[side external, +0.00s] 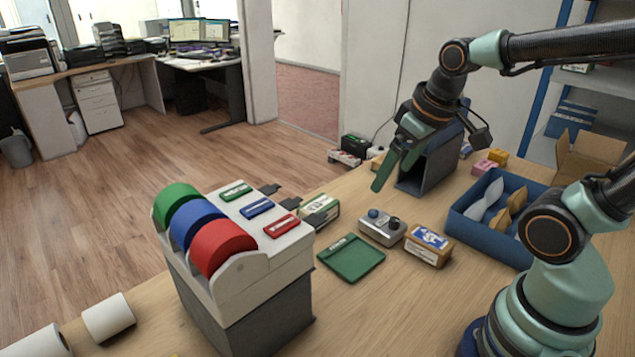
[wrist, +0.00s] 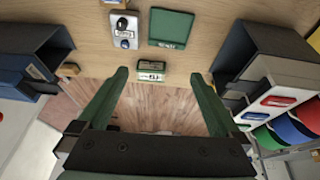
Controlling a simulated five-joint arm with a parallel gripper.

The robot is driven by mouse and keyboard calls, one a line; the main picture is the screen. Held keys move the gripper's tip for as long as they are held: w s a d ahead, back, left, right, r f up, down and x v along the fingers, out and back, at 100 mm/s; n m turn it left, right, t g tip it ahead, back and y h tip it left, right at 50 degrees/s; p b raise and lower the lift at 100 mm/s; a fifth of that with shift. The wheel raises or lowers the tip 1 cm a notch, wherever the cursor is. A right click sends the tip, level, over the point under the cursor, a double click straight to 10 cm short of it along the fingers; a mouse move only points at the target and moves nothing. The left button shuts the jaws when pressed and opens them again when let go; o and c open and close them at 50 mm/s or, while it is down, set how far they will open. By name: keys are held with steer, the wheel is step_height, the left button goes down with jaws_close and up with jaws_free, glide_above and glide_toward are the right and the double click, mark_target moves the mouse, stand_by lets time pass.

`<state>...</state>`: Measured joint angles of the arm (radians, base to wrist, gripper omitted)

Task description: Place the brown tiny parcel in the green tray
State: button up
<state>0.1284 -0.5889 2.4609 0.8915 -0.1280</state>
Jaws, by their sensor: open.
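The green tray (side external: 351,259) is a flat, shallow, empty square on the counter; it also shows at the top of the wrist view (wrist: 171,24). A tiny brown parcel (wrist: 69,70) lies beside the dark bin at the left of the wrist view. What looks like the same parcel (side external: 377,162) shows in the side view, left of the upright bin and partly hidden by my gripper. My gripper (side external: 391,180) is open and empty, above the counter beside that bin. In the wrist view its fingers (wrist: 160,76) are wide apart, with the parcel outside them to the left.
An upright dark bin (side external: 430,165) stands close to my gripper. A grey knobbed box (side external: 382,228), a larger brown box with a blue label (side external: 428,245) and a white-green box (side external: 320,209) stand around the tray. A tape dispenser (side external: 240,265) is left; a blue crate (side external: 495,215) is right.

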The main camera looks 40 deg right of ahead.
mark_target(430, 237)
steer(key=s+d+f+g, duration=0.4)
steer(key=d+f, duration=0.6)
steer(key=d, duration=0.2)
steer(key=shift+y, duration=0.3)
steer(key=shift+d+f, duration=0.15)
steer(key=shift+f, duration=5.75)
jaws_close()
steer(key=shift+r, duration=0.1)
